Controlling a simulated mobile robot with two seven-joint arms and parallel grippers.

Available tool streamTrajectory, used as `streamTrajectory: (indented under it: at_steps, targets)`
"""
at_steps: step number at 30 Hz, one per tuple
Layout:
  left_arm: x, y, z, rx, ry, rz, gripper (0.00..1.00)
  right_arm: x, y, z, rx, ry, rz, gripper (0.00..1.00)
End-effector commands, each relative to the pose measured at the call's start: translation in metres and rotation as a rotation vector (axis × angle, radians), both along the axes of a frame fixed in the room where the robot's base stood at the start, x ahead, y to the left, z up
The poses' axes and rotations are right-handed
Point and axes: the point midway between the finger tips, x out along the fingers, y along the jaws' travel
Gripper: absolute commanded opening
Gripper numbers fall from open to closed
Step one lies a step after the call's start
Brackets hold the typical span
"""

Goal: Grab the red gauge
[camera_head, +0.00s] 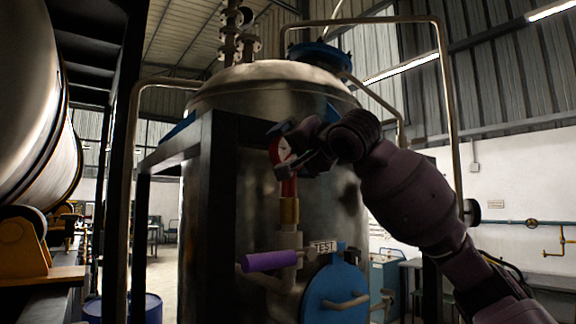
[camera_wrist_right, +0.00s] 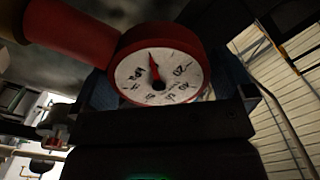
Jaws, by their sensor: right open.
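The red gauge (camera_head: 285,150) has a white dial and a red body, and sits upright on top of a brass fitting (camera_head: 289,211) in front of the steel tank. My right gripper (camera_head: 281,149) is at the gauge, open, with its fingers spread around the dial head. In the right wrist view the gauge (camera_wrist_right: 160,72) faces the camera, with its red stem running to the upper left. The dark gripper fingers (camera_wrist_right: 168,100) show on either side of it. I cannot tell whether either finger touches it. My left gripper is not in view.
The large steel tank (camera_head: 270,90) stands right behind the gauge. A dark frame post (camera_head: 218,220) rises close on the left.

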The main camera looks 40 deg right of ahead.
Motion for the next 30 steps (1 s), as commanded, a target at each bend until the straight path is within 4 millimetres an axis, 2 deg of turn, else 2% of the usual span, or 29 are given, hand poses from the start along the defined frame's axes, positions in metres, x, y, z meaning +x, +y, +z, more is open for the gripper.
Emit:
streamTrajectory:
  at_steps: [3,10,19,30]
  targets:
    - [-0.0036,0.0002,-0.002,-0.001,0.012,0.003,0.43,0.0062,-0.0006,0.0001,-0.001,0.001,-0.001,1.0]
    - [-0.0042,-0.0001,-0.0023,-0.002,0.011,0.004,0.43,0.0063,-0.0006,-0.0006,-0.001,-0.001,-0.001,0.98]
    - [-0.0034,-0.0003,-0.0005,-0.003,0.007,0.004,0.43,0.0061,-0.0007,-0.0004,-0.001,-0.001,-0.001,0.53]
    - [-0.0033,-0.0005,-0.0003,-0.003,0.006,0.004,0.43,0.0055,-0.0008,0.0041,0.0,-0.004,0.0,0.52]
